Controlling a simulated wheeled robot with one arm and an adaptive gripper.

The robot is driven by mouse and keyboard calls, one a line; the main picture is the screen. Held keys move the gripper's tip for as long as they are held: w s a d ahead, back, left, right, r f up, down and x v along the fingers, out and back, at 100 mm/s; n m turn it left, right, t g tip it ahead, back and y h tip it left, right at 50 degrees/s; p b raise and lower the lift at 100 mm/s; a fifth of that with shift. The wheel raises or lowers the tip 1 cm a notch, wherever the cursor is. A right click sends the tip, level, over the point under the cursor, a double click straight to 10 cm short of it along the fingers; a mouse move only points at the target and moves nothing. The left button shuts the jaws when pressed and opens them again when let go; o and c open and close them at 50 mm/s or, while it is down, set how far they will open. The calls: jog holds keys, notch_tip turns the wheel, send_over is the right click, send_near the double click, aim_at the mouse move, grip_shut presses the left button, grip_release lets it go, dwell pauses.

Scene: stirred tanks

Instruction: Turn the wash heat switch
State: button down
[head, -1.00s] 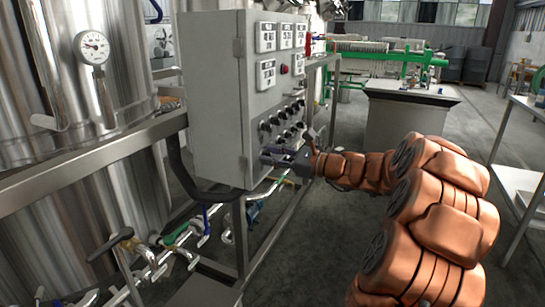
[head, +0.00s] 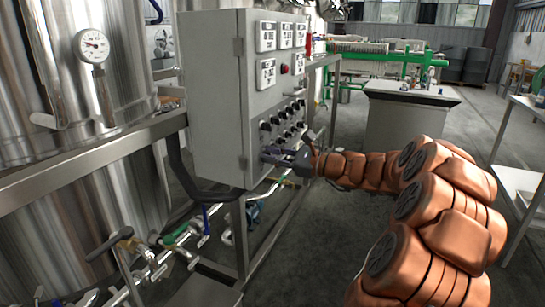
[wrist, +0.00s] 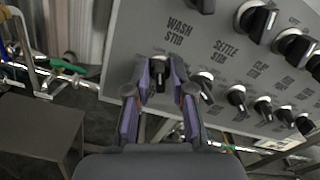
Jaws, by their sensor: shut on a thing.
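A grey control cabinet (head: 212,95) stands at centre left in the head view, with rows of black knobs low on its front panel. My gripper (wrist: 161,76) is at the lowest near corner of that panel; it also shows in the head view (head: 276,159). Its two fingers are closed on a black knob (wrist: 160,72), one on each side. In the wrist view the label "WASH STIR" (wrist: 182,32) lies just above this knob. I cannot read a "wash heat" label. The fingers partly hide the knob, so its angle is hard to tell.
Other black knobs (wrist: 237,97) sit close to the right of my gripper, with another row above. Display units (head: 266,73) and a red button (head: 284,69) are higher on the panel. A steel frame rail (head: 95,160), pipes and valves (head: 175,238) lie left and below.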

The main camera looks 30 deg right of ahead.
jog(key=shift+a+f+n+b, duration=0.1)
jog(key=shift+n+b, duration=0.85)
jog(key=shift+n, duration=0.75)
jog(key=shift+f+n+b, duration=0.1)
jog(key=shift+n+b, duration=0.8)
jog(key=shift+n, duration=0.8)
jog(key=c, duration=1.2)
grip_release()
jog(key=shift+c, duration=0.2)
jog(key=v, duration=1.2)
